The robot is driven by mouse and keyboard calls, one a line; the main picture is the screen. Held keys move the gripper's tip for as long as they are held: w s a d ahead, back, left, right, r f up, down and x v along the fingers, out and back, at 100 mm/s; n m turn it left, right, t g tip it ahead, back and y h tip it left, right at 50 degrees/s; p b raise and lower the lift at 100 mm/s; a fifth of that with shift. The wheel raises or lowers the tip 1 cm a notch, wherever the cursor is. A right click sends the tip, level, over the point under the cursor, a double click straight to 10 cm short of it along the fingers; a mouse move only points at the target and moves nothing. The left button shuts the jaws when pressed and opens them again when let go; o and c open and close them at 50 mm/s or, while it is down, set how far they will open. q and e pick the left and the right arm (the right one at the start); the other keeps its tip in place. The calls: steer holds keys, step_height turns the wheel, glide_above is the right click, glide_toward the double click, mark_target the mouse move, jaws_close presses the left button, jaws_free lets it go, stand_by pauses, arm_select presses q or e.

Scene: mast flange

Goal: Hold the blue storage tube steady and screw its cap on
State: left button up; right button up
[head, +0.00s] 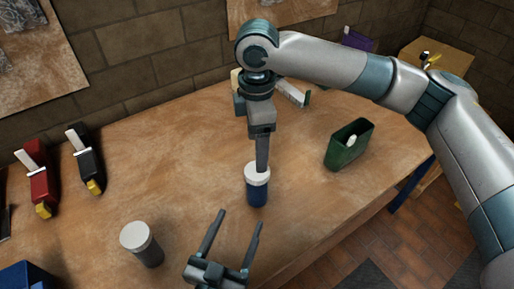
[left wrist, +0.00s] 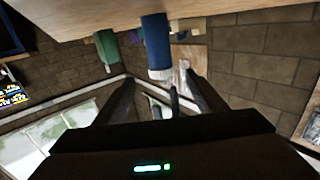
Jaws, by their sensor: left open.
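The blue storage tube (head: 257,194) stands upright on the wooden table, with the white cap (head: 254,179) at its top. Whether the cap is threaded on cannot be told. My right gripper (head: 262,168) points straight down at the cap, its fingertips at or touching it; they are seen edge-on, so their spacing is hidden. My left gripper (head: 241,217) is open and empty in front of the tube, fingers pointing towards it. In the left wrist view the picture is upside down: the tube (left wrist: 156,40) and cap (left wrist: 160,73) appear ahead, beyond the open fingertips.
A grey jar with a white lid (head: 139,236) stands left of my left gripper. A green open container (head: 348,146) stands to the right. Red (head: 40,187) and black (head: 86,162) tools with yellow tips lie at the left. The table's edge runs along the right.

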arm_select(q)
steer(key=shift+v, duration=1.1)
